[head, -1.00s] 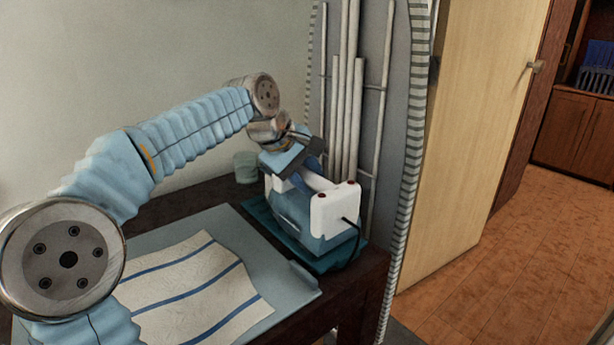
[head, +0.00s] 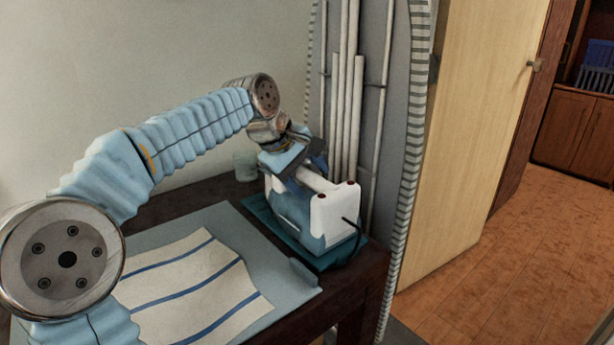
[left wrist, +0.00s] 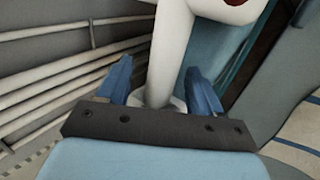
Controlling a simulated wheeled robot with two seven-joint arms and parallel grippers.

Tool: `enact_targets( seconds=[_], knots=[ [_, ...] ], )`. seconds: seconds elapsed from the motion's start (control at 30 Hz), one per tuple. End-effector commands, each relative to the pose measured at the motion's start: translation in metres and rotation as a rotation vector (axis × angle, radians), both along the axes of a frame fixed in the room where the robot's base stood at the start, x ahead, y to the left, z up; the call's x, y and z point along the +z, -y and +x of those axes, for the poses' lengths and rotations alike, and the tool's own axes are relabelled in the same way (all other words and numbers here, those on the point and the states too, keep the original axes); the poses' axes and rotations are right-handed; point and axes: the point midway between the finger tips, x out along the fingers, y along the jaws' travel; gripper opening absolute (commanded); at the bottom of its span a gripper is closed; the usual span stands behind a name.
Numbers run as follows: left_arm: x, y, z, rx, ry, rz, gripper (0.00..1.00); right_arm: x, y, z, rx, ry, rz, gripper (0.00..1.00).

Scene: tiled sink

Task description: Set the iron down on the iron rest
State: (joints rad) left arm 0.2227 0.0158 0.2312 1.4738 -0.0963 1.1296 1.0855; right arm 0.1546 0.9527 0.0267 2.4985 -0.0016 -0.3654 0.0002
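The iron (head: 334,214), blue-grey with a white heel and a white handle, sits level on the teal iron rest (head: 258,212) at the table's right end. The iron's underside is mostly hidden by the rest's rim. My left gripper (head: 308,168) is over the iron's handle. In the left wrist view the two blue fingers (left wrist: 160,85) stand apart on either side of the white handle (left wrist: 168,55), with a clear gap on the left side. The gripper looks open around the handle. My right gripper is not in view.
A pale blue board (head: 215,222) with a blue-striped cloth (head: 190,282) lies left of the rest. A small pale cup (head: 245,166) stands behind it. White pipes (head: 350,110) and a grey ironing-board-shaped panel (head: 395,150) rise close behind the iron.

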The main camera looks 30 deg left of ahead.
Motion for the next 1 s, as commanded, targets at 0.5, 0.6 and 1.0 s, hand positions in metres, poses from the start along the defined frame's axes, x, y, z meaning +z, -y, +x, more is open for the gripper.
enact_targets(
  seconds=[0.5,0.6,1.0],
  knots=[
    [0.035,-0.009,-0.020,0.001,-0.001,0.001,0.65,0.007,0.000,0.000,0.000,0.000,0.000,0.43],
    [0.057,-0.015,-0.033,0.001,0.000,0.000,0.65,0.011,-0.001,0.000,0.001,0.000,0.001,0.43],
    [0.113,-0.030,-0.067,0.001,-0.001,0.000,0.65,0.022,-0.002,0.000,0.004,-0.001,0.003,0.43]
  ],
)
